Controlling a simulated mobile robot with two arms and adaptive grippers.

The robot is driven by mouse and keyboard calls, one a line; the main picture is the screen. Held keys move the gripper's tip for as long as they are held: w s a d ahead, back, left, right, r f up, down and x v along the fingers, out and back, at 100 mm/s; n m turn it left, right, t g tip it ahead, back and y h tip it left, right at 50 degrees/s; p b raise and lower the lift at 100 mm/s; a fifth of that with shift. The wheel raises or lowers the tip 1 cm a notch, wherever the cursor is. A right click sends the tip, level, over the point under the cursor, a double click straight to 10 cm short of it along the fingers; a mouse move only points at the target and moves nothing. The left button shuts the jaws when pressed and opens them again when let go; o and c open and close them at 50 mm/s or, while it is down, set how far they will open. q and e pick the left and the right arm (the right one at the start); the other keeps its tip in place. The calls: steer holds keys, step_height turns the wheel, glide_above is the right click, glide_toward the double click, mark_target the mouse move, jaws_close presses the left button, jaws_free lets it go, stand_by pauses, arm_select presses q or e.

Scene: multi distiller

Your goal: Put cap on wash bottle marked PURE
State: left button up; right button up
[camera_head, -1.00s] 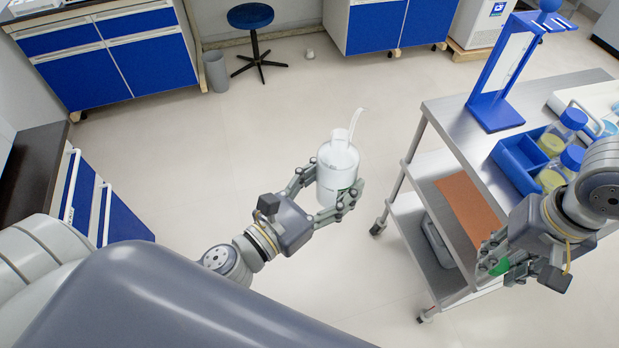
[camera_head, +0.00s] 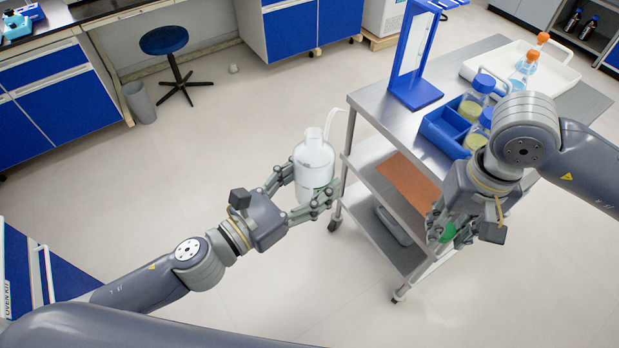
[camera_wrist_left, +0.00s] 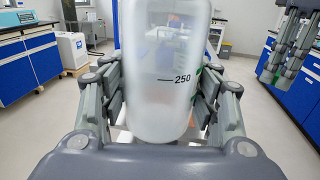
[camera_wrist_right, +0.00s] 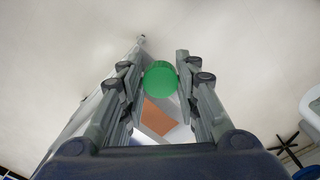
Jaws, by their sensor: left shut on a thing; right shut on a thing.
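A white translucent wash bottle (camera_head: 313,168) with a bent spout tube is held upright in the air by my left gripper (camera_head: 307,198). Its neck shows no cap around it in the head view. In the left wrist view the bottle (camera_wrist_left: 160,75) fills the space between the fingers, with a "250" mark; the word PURE is not readable. My right gripper (camera_head: 440,228) is shut on a green cap (camera_head: 447,232), to the right of and lower in the picture than the bottle. The cap (camera_wrist_right: 160,80) also shows between the fingertips in the right wrist view.
A steel cart (camera_head: 372,106) stands at the right, with a blue stand (camera_head: 413,90), a blue rack (camera_head: 443,133) of blue-capped bottles and a white tray (camera_head: 550,72). A blue stool (camera_head: 164,41) and grey bin (camera_head: 139,101) stand behind. Floor between is clear.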

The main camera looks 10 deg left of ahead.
steer(key=w+a+r+n, duration=0.1)
steer(key=w+a+r, duration=0.6)
steer(key=a+r, duration=0.35)
step_height(320, 180, up, 11)
steer(key=n, duration=0.2)
glide_above(315, 136)
steer(key=shift+r, duration=0.15)
steer(key=shift+f, duration=2.05)
steer(key=shift+s, duration=0.1)
steer(key=shift+f, duration=0.85)
